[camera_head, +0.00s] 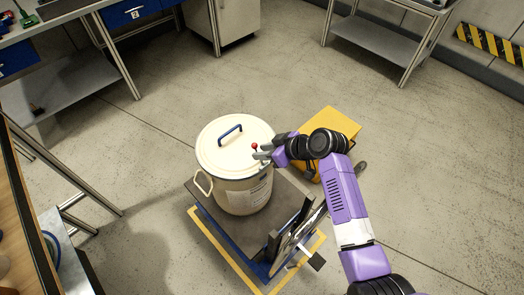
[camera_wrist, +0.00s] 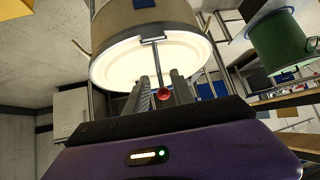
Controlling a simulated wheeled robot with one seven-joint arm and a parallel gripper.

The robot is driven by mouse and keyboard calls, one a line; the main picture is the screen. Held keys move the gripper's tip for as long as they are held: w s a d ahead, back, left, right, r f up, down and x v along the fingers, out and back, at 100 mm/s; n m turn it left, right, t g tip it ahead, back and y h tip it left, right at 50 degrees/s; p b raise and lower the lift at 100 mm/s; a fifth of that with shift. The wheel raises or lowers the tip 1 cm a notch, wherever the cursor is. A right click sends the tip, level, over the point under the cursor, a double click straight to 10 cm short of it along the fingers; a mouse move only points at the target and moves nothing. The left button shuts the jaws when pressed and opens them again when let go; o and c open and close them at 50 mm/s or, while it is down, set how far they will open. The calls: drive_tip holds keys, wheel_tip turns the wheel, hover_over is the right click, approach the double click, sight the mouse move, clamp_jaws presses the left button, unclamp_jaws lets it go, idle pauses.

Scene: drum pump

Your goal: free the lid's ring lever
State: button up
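The cream drum (camera_head: 243,198) stands upright with its pale lid (camera_head: 222,158) on top; the lid has a blue handle (camera_head: 230,134). The ring lever (camera_wrist: 158,68) is a thin dark rod that runs from a bracket at the lid's rim to a red ball knob (camera_wrist: 164,94). The knob (camera_head: 255,146) also shows at the lid's right edge in the head view. My gripper (camera_head: 261,152) is at this edge, close to the knob. In the wrist view its fingers (camera_wrist: 160,80) stand apart with the lever between them; I cannot tell whether either touches it.
The drum stands on a dark platform (camera_head: 205,197) inside a yellow floor outline (camera_head: 222,254). A yellow box (camera_head: 335,122) is behind my gripper. Workbenches line the left and back. The floor (camera_head: 440,170) at right is clear.

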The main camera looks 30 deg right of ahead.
drive_tip(key=v, duration=0.7)
